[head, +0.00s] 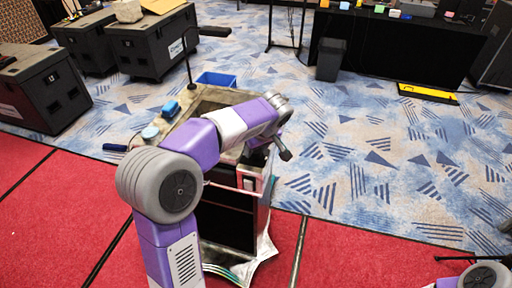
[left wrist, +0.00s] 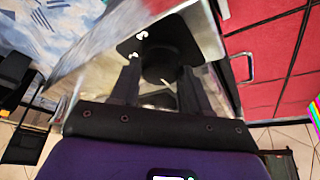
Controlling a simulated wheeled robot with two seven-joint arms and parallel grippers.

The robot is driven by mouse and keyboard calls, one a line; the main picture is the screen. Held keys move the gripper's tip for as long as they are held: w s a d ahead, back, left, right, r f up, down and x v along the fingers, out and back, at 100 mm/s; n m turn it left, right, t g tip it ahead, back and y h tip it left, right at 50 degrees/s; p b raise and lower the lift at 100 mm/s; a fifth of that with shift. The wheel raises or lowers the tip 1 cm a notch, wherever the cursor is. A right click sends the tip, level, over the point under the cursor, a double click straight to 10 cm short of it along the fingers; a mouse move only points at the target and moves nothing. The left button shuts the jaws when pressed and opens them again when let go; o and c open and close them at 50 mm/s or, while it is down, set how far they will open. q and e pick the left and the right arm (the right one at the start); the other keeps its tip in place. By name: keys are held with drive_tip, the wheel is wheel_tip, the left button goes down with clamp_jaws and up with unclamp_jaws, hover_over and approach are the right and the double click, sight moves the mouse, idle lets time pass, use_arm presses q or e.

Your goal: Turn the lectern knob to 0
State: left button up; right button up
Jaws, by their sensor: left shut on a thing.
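The lectern (head: 226,222) stands in the middle of the head view, its upper part partly hidden behind my left arm. In the left wrist view the lectern knob (left wrist: 163,58) is round and black, with a white pointer line. It sits on a black plate (left wrist: 135,45) with small white marks, which I cannot read clearly. My left gripper (left wrist: 161,84) is shut on the knob, one dark finger on each side. In the head view the knob is hidden. Part of my right arm shows at the bottom right; its gripper is not seen.
A blue item (head: 171,108) and a pale round item (head: 150,132) lie on the lectern's left side. A blue bin (head: 216,79) stands behind it. Black cases (head: 150,45) stand at the back left. A black-draped table (head: 385,50) stands at the back right. Carpet to the right is clear.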

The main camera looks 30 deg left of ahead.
use_arm(q)
drive_tip(key=o, duration=1)
drive_tip(key=p+v, duration=0.1)
drive_tip(key=v, duration=0.6)
drive_tip(key=shift+d+r+p, duration=0.1)
drive_tip(key=shift+r+p, duration=0.2)
drive_tip(key=shift+p, duration=0.1)
